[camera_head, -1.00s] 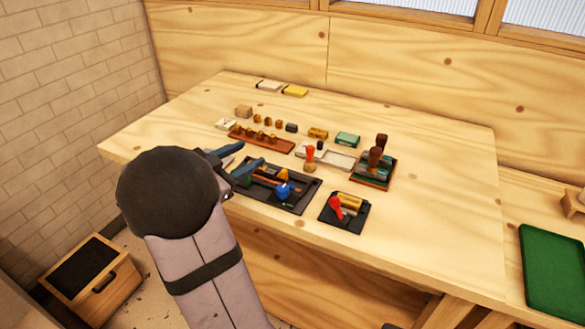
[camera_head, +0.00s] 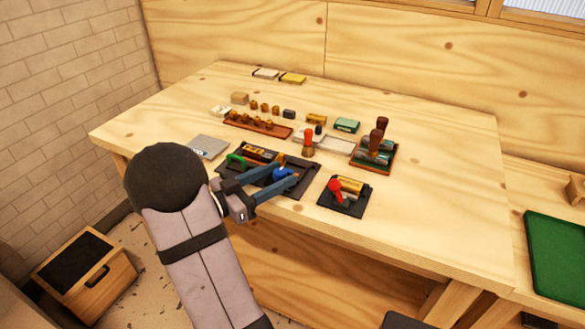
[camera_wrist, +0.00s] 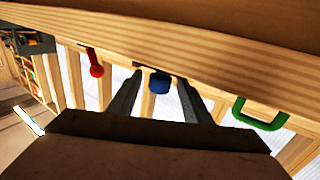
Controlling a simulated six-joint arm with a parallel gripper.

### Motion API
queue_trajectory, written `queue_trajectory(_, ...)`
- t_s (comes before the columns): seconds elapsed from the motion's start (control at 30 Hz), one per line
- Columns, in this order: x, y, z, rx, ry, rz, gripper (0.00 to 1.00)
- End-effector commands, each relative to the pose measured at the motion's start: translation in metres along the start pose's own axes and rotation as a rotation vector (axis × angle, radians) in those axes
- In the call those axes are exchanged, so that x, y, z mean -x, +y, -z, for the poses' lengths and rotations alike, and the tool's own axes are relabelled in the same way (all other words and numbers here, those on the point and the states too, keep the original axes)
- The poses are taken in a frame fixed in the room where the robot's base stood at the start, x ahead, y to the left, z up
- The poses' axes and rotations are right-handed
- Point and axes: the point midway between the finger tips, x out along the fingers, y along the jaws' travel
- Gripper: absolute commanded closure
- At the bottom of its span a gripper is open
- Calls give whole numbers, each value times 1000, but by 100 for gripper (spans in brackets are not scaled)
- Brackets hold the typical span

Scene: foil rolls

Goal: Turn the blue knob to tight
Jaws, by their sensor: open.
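The blue knob (camera_head: 283,174) sits on a dark plate (camera_head: 305,186) at the front of the table. My gripper (camera_head: 281,178) is open and empty, its two blue-grey fingers reaching from the left toward the knob. In the wrist view the blue knob (camera_wrist: 159,83) shows in the gap between the fingertips (camera_wrist: 162,88), clear of both. The knob is partly hidden by the fingers in the head view, and no mark for tight can be read.
A green handle (camera_head: 236,160) and a yellow-and-black piece (camera_head: 262,153) are on the same plate. A red lever (camera_head: 335,190) on another dark plate stands close to the right. A red-topped stamp (camera_head: 308,142) stands behind. The table's right side is clear.

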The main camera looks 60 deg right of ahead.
Motion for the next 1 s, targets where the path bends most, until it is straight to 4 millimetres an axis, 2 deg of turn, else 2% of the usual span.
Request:
queue_trajectory(0.1, -18, 1, 0, 0, -1, -4, 55)
queue_trajectory(0.33, -42, 0, 0, 0, -1, -2, 55)
queue_trajectory(0.5, -49, 0, 0, 0, 0, -1, 55)
queue_trajectory(0.77, -50, 0, 0, -1, 0, 1, 55)
queue_trajectory(0.93, -50, 0, 0, -1, 0, 1, 96)
queue_trajectory(1.0, -49, 0, 0, -1, 0, 1, 96)
